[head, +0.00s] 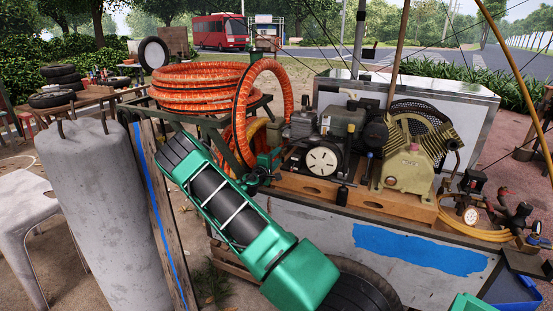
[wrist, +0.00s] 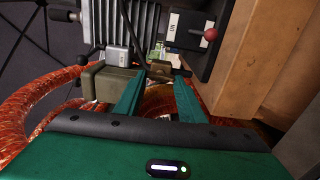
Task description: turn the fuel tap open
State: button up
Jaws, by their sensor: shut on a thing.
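In the wrist view, the fuel tap (wrist: 159,70) appears as a small dark fitting below the engine, between my green fingertips. My gripper (wrist: 157,82) points at it and is shut on it, though the exact contact is hard to make out. In the head view, my gripper (head: 272,159) reaches the left side of the engine (head: 322,158) on the cart. The tap cannot be made out there. The tap's handle angle is not clear in either view.
In the wrist view, a red-knobbed lever (wrist: 211,34) on a dark panel and a wooden beam (wrist: 238,65) are close on the right. An olive box (wrist: 110,82) is close on the left. Orange hose (head: 200,76) is coiled beside the engine. A grey cylinder (head: 105,210) stands left.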

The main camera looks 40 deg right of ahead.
jog(key=shift+f, duration=0.3)
jog(key=o, duration=0.8)
jog(key=shift+c, duration=0.2)
jog(key=shift+r, duration=0.1)
jog(key=v, duration=1)
jog(key=shift+a, duration=0.4)
